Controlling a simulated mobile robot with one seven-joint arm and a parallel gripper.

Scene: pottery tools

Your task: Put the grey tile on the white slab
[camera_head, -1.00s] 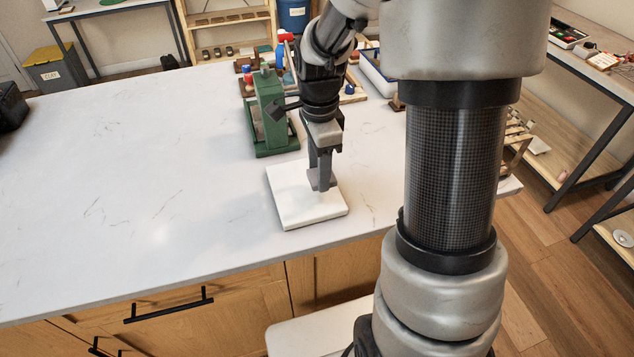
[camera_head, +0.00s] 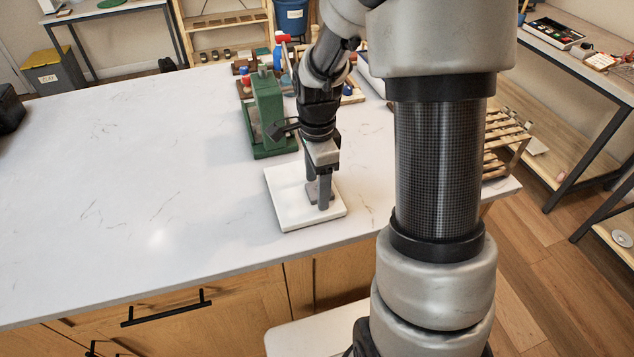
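The white slab (camera_head: 286,207) is a flat square lying near the front edge of the white counter. The small grey tile (camera_head: 312,189) is low over the right part of the slab and looks flat on it; contact is hard to make out. My gripper (camera_head: 317,190) points straight down over the slab, with its fingers around the tile. The fingers look spread, with the near one in front of the tile and reaching down by its near edge. The fingers hide part of the tile.
A green metal tool (camera_head: 267,115) stands just behind the slab. Bottles and other tools crowd the counter behind my arm. A wooden rack (camera_head: 503,140) is at the right end. The counter's left side is wide and clear.

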